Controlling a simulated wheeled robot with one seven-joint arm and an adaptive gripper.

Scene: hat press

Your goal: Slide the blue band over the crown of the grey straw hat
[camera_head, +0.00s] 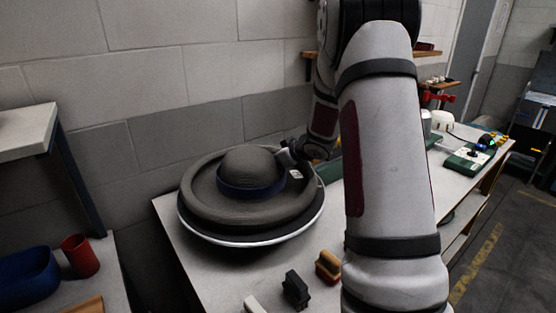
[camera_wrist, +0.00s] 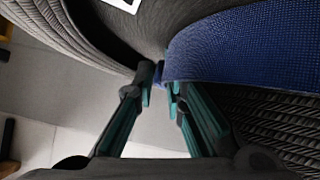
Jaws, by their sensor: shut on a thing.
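The grey straw hat (camera_head: 248,162) sits on the table, its rounded crown rising from a wide brim with a raised outer ring. The blue band (camera_head: 250,191) goes around the lower part of the crown, near the brim; its far side is hidden behind the crown. My gripper (camera_head: 290,160) is at the back right of the hat, close to the crown, partly hidden by its own wrist. In the wrist view, the teal-lined fingertips (camera_wrist: 158,82) nearly meet at the edge of the blue band (camera_wrist: 240,50), shut on it. Ribbed dark straw shows beneath the band.
The hat rests on a round base with a white rim (camera_head: 250,241) on the pale table (camera_head: 200,275). A black block (camera_head: 295,290) and an orange-brown block (camera_head: 328,267) stand in front. A wall is close behind. A blue bin (camera_head: 27,278) and red cup (camera_head: 80,255) are at left.

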